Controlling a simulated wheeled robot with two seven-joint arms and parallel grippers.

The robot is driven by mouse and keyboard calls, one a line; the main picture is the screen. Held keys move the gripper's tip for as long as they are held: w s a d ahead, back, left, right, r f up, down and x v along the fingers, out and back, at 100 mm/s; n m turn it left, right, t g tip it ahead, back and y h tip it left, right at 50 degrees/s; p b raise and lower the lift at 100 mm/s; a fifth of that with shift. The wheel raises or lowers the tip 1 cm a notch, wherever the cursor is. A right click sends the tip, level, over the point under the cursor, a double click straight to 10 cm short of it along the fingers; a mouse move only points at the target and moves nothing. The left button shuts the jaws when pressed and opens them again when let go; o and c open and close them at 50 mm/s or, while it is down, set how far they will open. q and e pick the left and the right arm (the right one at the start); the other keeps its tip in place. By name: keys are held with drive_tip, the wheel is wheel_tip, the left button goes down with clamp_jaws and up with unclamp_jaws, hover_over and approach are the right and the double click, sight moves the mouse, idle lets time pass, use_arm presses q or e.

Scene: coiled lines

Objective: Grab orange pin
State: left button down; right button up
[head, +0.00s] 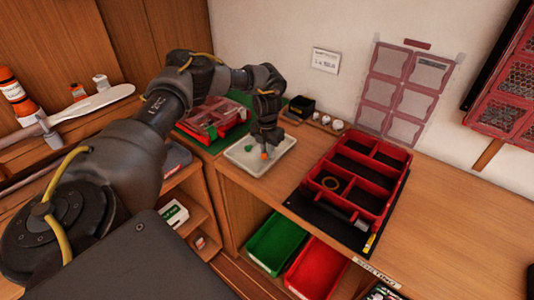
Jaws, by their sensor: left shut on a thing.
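The orange pin (264,156) is a small orange piece at the tips of my left gripper (265,148), over the white tray (237,160). My left gripper points down and is shut on the pin. The view is too small to tell whether the pin touches the tray floor. A small green piece (248,148) lies in the tray to the left of the gripper. My right gripper is not in the picture.
A red case (212,122) is behind my left arm. Green (277,245) and red (318,270) bins sit below. The right counter is clear.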

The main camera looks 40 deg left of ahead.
use_arm(q)
wheel_tip(320, 180, up, 3)
drive_tip(key=shift+s+d+f+b, duration=0.15)
drive_tip(key=shift+f+b, duration=0.05)
drive_tip(key=shift+b, duration=0.45)
drive_tip(key=s+d+r+b, duration=0.1)
drive_tip(key=s+d+r, duration=0.5)
drive_tip(key=s+r, duration=0.3)
drive_tip(key=s, duration=0.3)
drive_tip(key=shift+d+r, duration=0.3)
drive_tip(key=shift+d, duration=0.1)
